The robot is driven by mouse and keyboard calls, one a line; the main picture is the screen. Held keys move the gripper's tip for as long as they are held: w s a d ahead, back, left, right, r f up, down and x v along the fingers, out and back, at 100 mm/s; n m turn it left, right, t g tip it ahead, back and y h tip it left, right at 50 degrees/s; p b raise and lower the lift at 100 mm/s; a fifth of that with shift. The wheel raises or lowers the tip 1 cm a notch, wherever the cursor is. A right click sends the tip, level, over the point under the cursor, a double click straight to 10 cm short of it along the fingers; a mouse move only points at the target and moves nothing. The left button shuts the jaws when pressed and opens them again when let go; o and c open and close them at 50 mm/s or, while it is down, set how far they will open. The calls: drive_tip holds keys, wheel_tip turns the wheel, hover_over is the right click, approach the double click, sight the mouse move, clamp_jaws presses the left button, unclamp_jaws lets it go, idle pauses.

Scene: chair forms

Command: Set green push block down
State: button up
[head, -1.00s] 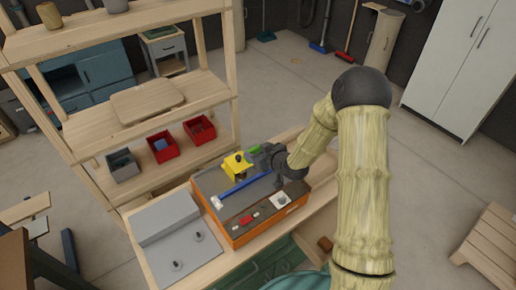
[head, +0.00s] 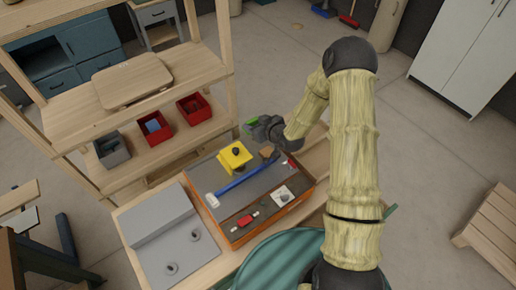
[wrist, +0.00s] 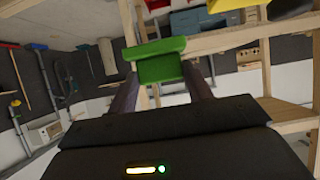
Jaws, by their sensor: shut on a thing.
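The green push block (wrist: 160,62) is held between the two fingers of my gripper (wrist: 163,88) in the wrist view. In the head view the green block (head: 251,122) shows as a small green piece at the tip of my gripper (head: 258,125). My gripper is shut on it and holds it up, beyond the far edge of the orange-sided tray (head: 231,244) as seen in the picture. The block's underside and its height above the bench are hard to tell.
The tray holds a yellow block (head: 228,162), a blue-handled hammer (head: 243,180) and a red-handled tool (head: 246,222). A grey panel (head: 160,222) lies left of it. Red bins (head: 193,107) and a grey bin (head: 113,150) stand on the wooden shelf (head: 165,140).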

drive_tip(key=p, duration=0.2)
hover_over(256, 148)
drive_tip(key=shift+f, duration=2.95)
wheel_tip(256, 148, down, 3)
drive_tip(key=shift+f+p, duration=0.2)
drive_tip(key=shift+p, duration=0.7)
drive_tip(key=shift+f, duration=0.4)
drive_tip(key=shift+f, duration=0.2)
drive_tip(key=o, duration=1)
drive_tip(key=shift+r, duration=0.1)
drive_tip(key=shift+c, duration=0.2)
drive_tip(key=shift+r, duration=0.15)
